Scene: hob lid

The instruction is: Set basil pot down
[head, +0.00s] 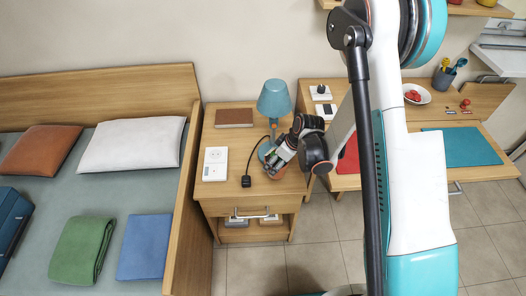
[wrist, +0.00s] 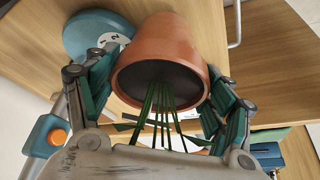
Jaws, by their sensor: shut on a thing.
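The basil pot (wrist: 175,38) is a terracotta pot with dark soil and thin green stems, seen close in the wrist view. My gripper (wrist: 160,72) is shut on it, with one finger on each side of its rim. In the head view my gripper (head: 282,158) is over the right part of the wooden nightstand (head: 228,141), beside the blue lamp. The pot's orange side (head: 277,173) shows just below the fingers. I cannot tell whether its base touches the top.
The blue lamp (head: 274,101) stands close behind the gripper; its round base (wrist: 88,28) is beside the pot. A white socket panel (head: 215,163), a black plug (head: 246,181) and a brown book (head: 234,118) lie on the nightstand. A desk is at right, a bed at left.

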